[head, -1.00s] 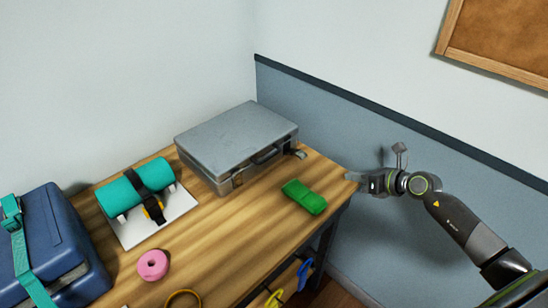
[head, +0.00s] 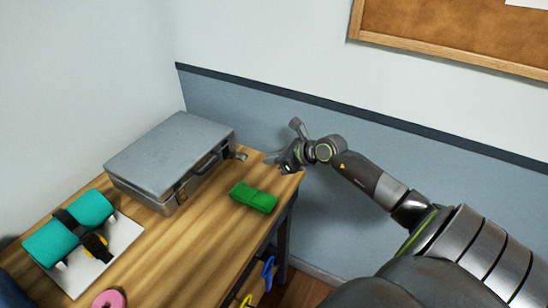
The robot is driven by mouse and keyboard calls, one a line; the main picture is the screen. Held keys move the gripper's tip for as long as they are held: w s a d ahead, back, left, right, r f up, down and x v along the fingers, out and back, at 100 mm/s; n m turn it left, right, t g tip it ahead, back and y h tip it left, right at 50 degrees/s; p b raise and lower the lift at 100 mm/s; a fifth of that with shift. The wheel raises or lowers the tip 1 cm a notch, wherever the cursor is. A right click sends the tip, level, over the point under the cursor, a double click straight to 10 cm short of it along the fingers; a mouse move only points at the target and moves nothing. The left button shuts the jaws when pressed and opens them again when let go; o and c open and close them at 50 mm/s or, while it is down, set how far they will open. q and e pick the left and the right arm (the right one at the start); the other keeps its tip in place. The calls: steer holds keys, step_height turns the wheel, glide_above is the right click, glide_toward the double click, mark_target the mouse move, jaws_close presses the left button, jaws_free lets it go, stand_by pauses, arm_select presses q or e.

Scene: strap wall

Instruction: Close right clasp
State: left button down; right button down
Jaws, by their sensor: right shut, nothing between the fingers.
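A grey metal case (head: 168,155) lies with its lid down at the back of the wooden table. Its right clasp (head: 240,155) sticks out from the front near the right corner and looks swung open. A left clasp (head: 181,194) shows on the front nearer the left corner; its state is too small to tell. My right gripper (head: 276,162) is shut and empty. It is at the table's right edge, a short way right of the right clasp and apart from it in the picture. My left gripper is out of view.
A green block-like item (head: 253,197) lies on the table in front of the case. A teal roll with a black strap (head: 68,228) rests on a white board (head: 122,236). A pink ring (head: 109,299) is at the front. A wall stands behind.

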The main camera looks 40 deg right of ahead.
mark_target(236, 157)
steer(key=x, duration=0.7)
steer(key=shift+w+f+p, duration=0.1)
steer(key=shift+p, duration=0.25)
